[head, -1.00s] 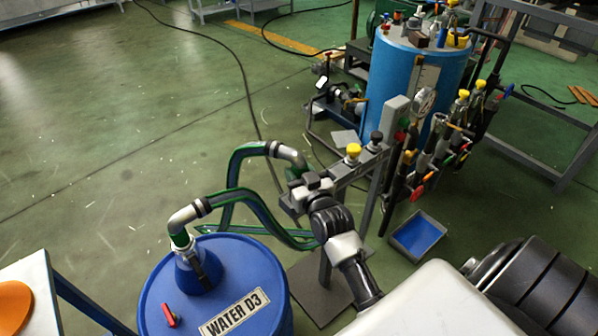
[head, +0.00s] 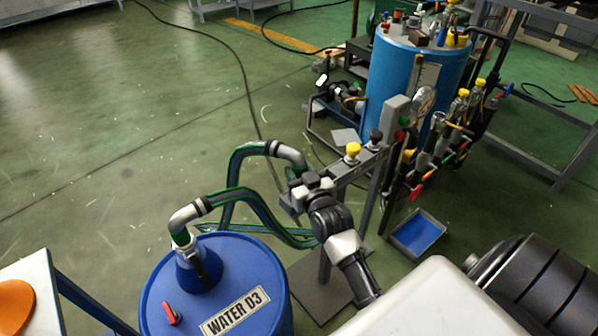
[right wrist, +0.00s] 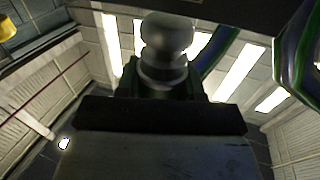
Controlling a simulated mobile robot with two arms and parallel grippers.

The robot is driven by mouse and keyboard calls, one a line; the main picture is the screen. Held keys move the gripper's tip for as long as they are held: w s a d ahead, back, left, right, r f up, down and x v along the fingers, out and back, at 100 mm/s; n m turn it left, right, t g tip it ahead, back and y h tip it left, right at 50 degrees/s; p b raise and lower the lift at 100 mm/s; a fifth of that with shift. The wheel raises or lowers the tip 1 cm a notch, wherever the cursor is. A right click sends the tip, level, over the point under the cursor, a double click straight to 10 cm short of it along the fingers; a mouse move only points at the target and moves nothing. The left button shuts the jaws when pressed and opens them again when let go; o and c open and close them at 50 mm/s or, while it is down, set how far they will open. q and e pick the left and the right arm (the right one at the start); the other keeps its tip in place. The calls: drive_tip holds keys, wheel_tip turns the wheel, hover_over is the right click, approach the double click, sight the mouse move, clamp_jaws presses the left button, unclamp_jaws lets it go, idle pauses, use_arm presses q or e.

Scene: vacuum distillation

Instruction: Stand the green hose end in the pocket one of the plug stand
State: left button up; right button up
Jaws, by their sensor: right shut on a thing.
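The green hose (head: 240,168) arches up from the blue drum, with a grey elbow end (head: 287,153) turned down beside the plug stand. My right gripper (head: 303,187) is shut on this hose end, just below the elbow, at the left end of the stand's bar. In the right wrist view a rounded grey fitting (right wrist: 167,38) stands above the dark jaws. The plug stand (head: 356,170) is a grey bar on a post, with a yellow and a black plug on it. My gripper hides pocket one and the hose tip, so I cannot tell whether the tip is inside. My left gripper is out of view.
The blue drum (head: 215,253), marked WATER D3, stands left of the gripper with a second grey elbow (head: 186,216) on top. A blue-lined tray (head: 418,235) lies right of the stand. A blue tank (head: 405,85) and valve rack stand behind. Floor at left is open.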

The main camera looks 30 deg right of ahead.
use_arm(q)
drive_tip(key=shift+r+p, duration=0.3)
use_arm(e)
drive_tip(key=shift+r, duration=0.1)
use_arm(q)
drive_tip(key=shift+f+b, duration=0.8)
use_arm(e)
drive_tip(key=shift+f, duration=1.35)
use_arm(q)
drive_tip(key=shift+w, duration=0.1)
use_arm(e)
drive_tip(key=shift+f, duration=0.1)
drive_tip(key=shift+f+b, duration=0.3)
drive_tip(key=shift+f, duration=0.1)
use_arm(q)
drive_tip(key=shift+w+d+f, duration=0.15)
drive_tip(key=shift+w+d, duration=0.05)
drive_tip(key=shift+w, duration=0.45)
use_arm(e)
drive_tip(key=shift+f, duration=0.1)
use_arm(q)
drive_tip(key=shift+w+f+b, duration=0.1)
drive_tip(key=shift+b, duration=0.2)
use_arm(e)
drive_tip(key=shift+f, duration=0.35)
drive_tip(key=o, duration=1.2)
drive_tip(key=shift+o, duration=0.2)
drive_tip(key=shift+s+f, duration=0.1)
drive_tip(key=shift+f, duration=0.05)
